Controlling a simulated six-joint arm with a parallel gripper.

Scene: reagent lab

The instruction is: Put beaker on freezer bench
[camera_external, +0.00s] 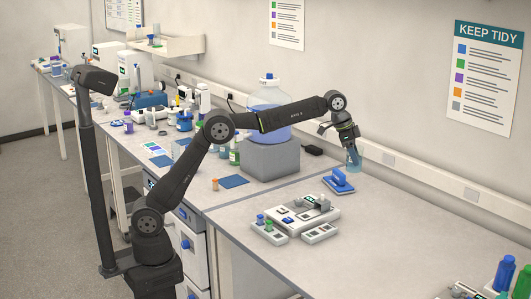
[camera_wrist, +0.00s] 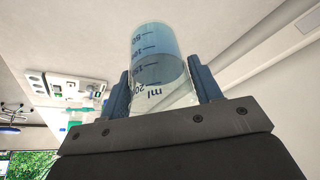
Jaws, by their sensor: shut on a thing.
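The beaker (camera_external: 354,159) is a small clear vessel with blue contents and printed volume marks. It stands at or just above the light bench top near the back wall in the external view; I cannot tell if it touches. My gripper (camera_external: 347,143) points down over it and is shut on its sides. In the wrist view the beaker (camera_wrist: 158,65) sits between the two blue-grey fingers of my gripper (camera_wrist: 160,90). No sign in view names the freezer bench.
A white instrument (camera_external: 300,214) with small trays sits in front. A large blue carboy (camera_external: 270,105) stands on a grey block (camera_external: 271,157). Bottles (camera_external: 503,273) stand at the lower right. The bench right of the beaker is clear.

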